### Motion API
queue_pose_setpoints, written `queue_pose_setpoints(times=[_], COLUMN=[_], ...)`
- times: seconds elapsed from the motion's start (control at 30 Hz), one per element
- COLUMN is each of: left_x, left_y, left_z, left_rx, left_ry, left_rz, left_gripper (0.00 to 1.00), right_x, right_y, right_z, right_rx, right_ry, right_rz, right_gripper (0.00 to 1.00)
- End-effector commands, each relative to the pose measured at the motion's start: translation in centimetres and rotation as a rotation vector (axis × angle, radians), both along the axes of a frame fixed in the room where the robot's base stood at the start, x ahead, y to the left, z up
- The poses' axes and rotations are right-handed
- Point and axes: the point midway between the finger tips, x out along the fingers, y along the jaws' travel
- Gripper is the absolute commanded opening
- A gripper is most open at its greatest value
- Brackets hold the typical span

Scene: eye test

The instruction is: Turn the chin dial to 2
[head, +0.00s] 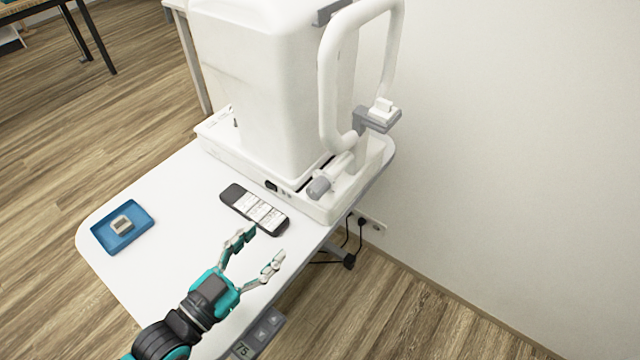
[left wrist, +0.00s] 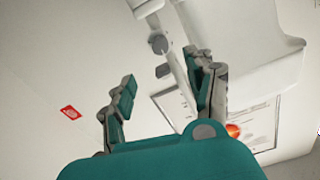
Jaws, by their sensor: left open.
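The white eye-test machine (head: 270,80) stands on the white table. A grey round knob (head: 319,187), which looks like the chin dial, sits low on its front end; a grey knob also shows in the left wrist view (left wrist: 158,44). No number or mark on it is readable. The chin rest (head: 378,116) is on a grey block beside the white looped frame (head: 328,75). My left gripper (head: 262,245) is open and empty above the table, in front of the machine and apart from the knob. My right gripper is not in view.
A dark handheld device (head: 254,209) with pale keys lies in front of the machine. A blue tray (head: 138,238) holding a small grey device (head: 122,225) is at the left. A panel reading 75 (head: 243,350) is at the table's edge. The wall (head: 520,150) is right.

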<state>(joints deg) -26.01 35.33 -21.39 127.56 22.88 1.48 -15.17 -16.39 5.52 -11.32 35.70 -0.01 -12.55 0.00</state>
Motion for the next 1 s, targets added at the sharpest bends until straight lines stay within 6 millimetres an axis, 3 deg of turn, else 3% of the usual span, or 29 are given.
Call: queue_pose_setpoints(times=[0.27, 0.6, 0.8, 1.0], left_x=[4.9, 10.5, 12.3, 12.9], left_y=[-3.5, -7.7, -9.0, -9.4], left_z=[0.4, 0.3, 0.2, 0.1], left_rx=[-0.004, -0.002, 0.0, 0.001], left_ry=[-0.005, -0.003, -0.002, -0.002], left_rz=[0.001, -0.002, -0.001, -0.002], left_gripper=[0.55, 0.55, 0.55, 0.55], right_x=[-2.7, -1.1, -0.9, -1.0], right_y=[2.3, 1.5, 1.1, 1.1], right_z=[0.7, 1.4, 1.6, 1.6], right_rx=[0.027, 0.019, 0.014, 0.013], right_ry=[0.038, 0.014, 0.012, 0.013], right_rz=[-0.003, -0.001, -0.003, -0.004], right_gripper=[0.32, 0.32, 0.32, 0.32])
